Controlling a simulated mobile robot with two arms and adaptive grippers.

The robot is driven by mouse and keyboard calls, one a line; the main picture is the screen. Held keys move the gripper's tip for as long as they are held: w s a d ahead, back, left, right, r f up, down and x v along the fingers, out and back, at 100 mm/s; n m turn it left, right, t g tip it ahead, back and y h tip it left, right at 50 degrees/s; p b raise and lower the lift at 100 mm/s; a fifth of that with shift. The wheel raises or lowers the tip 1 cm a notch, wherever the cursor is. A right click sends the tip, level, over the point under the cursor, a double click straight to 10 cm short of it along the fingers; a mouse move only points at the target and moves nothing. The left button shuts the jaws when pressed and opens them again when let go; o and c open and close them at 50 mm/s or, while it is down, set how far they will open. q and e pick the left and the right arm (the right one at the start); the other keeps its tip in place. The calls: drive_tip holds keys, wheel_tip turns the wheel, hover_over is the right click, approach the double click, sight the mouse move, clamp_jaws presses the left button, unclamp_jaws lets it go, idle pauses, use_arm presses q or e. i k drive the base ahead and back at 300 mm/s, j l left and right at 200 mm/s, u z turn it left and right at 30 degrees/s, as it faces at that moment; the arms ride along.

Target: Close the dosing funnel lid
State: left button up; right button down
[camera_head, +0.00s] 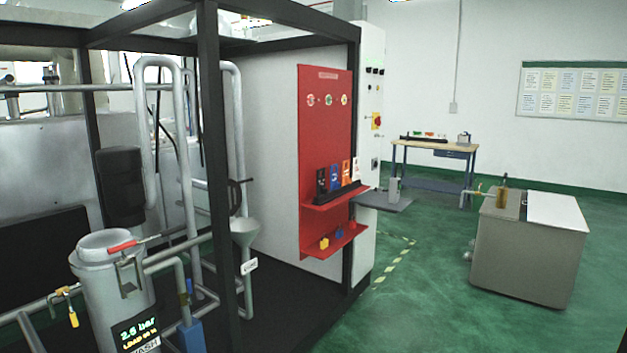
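The dosing funnel (245,229) is a small grey cone on a vertical pipe, behind the dark frame post left of the red board. A white tag (249,266) hangs on the pipe below it. A dark round piece with a small handle (236,197) stands upright above the funnel's rim, partly hidden by the post. It looks like the lid, raised, but it is too small to be sure. Neither of my grippers shows in the head view.
A grey vessel (106,270) with a red-handled lever and a pressure display stands at front left among pipes. A dark post (217,190) stands before the funnel. A red board (325,140) with padlocks is to its right. Green floor (400,300) is clear toward a grey cabinet (520,255).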

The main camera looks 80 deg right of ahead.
sight(234, 189)
drive_tip(key=z, duration=2.15)
drive_tip(key=i+l+z, duration=0.15)
drive_tip(key=i+j, duration=0.05)
drive_tip(key=i, duration=0.05)
